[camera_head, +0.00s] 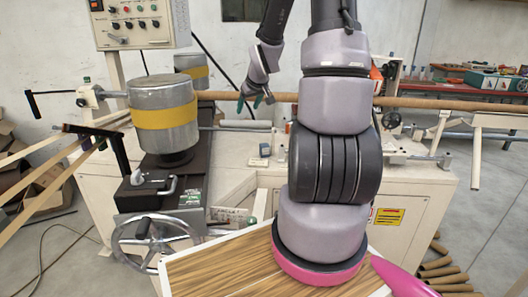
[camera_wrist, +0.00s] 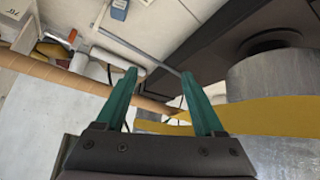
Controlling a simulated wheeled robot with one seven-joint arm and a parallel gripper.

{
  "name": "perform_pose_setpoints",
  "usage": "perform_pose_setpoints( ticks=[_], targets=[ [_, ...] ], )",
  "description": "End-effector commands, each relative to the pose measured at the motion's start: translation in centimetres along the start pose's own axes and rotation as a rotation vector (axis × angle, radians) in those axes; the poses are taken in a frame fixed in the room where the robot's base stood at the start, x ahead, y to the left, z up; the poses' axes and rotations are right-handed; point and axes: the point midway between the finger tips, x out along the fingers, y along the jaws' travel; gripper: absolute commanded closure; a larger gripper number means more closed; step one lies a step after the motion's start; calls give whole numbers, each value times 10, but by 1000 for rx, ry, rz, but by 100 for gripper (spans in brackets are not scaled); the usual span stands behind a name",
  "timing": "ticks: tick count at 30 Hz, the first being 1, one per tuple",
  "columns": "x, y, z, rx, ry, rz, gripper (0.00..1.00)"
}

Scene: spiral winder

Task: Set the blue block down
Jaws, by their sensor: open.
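A small blue block (camera_head: 265,150) with a pale face rests on the cream top of the winding machine (camera_head: 408,182), left of my arm in the head view. It also shows at the top edge of the wrist view (camera_wrist: 120,9), beyond the fingertips and partly near the frame edge. My gripper (camera_head: 250,105) hangs above the machine, between the metal drum and my arm. Its teal fingers (camera_wrist: 158,75) are spread apart with nothing between them. The gripper and the block are apart.
A grey metal drum with a yellow band (camera_head: 164,115) stands left of my gripper. A long brown tube (camera_head: 440,103) runs behind it. A handwheel (camera_head: 155,243) is at front left, and a control panel (camera_head: 135,22) stands at back left. Some machine top around the block is clear.

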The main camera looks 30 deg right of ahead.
Motion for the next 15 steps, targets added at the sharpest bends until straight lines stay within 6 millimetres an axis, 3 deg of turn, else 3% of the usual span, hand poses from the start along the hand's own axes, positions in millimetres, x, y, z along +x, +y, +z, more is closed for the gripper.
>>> perform_pose_setpoints(
  ticks=[1, 6, 15],
  targets=[
    [23, 8, 8, -3, 5, -13, 30],
    [84, 25, 25, -23, 78, -44, 30],
    [168, 52, 60, 21, 264, -56, 30]
  ],
)
